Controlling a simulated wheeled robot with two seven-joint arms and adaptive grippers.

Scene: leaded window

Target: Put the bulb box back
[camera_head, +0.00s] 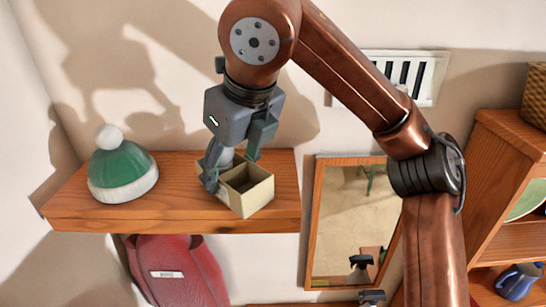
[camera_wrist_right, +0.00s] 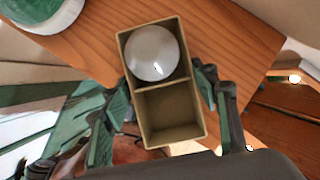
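The bulb box (camera_head: 258,198) is a small tan open box with two compartments. In the right wrist view the box (camera_wrist_right: 170,112) has a round white bulb (camera_wrist_right: 153,53) in its far compartment; the near one is empty. My right gripper (camera_head: 238,160) reaches down over the box. Its fingers lie along two opposite sides and appear to press on them. The box is over the right part of the wooden wall shelf (camera_head: 180,212), with one corner over the front edge. I cannot tell whether it touches the shelf. My left gripper is not in view.
A green and white bobble hat (camera_head: 122,168) sits at the shelf's left. Bare shelf lies between hat and box. A red bag (camera_head: 180,275) hangs below. A framed mirror (camera_head: 338,215) is right of the shelf, under a vent (camera_head: 432,75). A wooden cabinet (camera_head: 500,150) stands at far right.

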